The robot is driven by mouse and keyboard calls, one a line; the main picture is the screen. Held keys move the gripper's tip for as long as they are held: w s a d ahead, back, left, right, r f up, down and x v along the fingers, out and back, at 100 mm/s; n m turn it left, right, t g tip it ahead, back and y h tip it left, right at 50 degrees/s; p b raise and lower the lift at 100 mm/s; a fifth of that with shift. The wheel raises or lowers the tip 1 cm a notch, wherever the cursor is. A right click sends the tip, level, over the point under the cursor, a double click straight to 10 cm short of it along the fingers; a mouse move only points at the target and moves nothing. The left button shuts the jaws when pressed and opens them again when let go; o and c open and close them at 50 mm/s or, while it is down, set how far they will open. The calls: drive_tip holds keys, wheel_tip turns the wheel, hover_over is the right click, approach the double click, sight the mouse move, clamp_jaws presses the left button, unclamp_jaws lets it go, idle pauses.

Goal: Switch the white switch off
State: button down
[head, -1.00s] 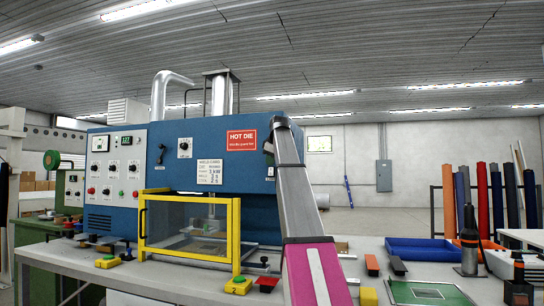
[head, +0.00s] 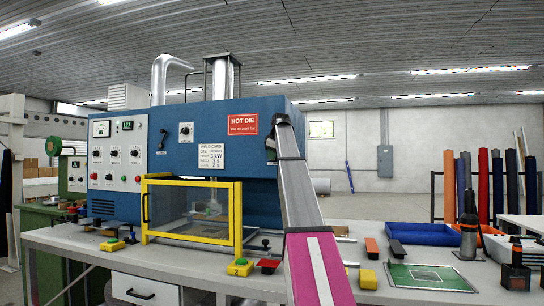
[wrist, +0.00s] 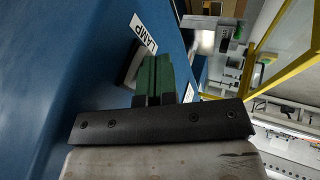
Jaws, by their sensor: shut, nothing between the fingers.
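The white switch (wrist: 133,66) shows in the wrist view as a pale, partly hidden piece on the blue machine panel, beside a white label reading LAMP (wrist: 144,33). My gripper (wrist: 154,68) has green fingers, closed together with nothing between them. The fingertips overlap the switch in the picture and lie close to it; I cannot tell if they touch, or which way the switch is set. In the head view, my arm reaches up to the right end of the blue machine (head: 215,140), and the switch cannot be made out there.
A yellow-framed guard (head: 237,215) stands at the machine's front; its yellow bars also show at right in the wrist view. On the bench are a yellow button box (head: 240,267), a blue tray (head: 424,234), a green board (head: 430,277) and a dark bottle-shaped tool (head: 468,228).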

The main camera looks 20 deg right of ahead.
drive_tip(key=shift+w+d+f+t, duration=0.1)
drive_tip(key=shift+w+t, duration=0.05)
drive_tip(key=shift+t, duration=0.15)
drive_tip(key=shift+r, duration=0.85)
drive_tip(key=s+a+f+v, duration=0.1)
drive_tip(key=a+v, duration=0.1)
drive_tip(key=v, duration=1)
drive_tip(key=shift+s, duration=0.4)
